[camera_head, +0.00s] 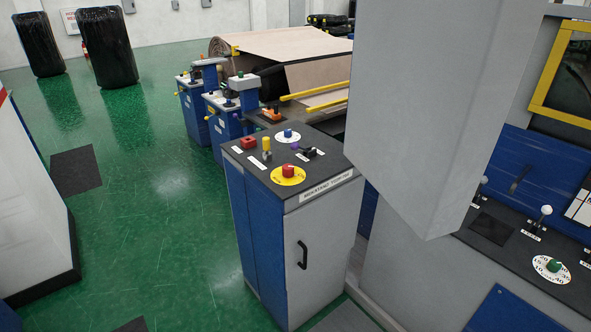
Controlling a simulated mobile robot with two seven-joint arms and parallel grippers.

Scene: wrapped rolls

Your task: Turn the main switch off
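A red rotary knob (288,170) stands on a round yellow plate (283,181) at the front of the dark top of a blue and grey control cabinet (325,262). It looks like the main switch; its setting is too small to read. On the same top are a blue knob on a white dial (287,136), a red block-shaped control (249,143), a yellow-topped control (266,145) and a black lever (309,152). Neither of my grippers is in view, so nothing shows near the knob.
A large grey block (430,110) hangs in the foreground right of the cabinet. A console with a green knob (554,265) and white-balled levers stands at right. A large wrapped roll machine (290,45) is behind. Green floor (165,215) is open left of the cabinet.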

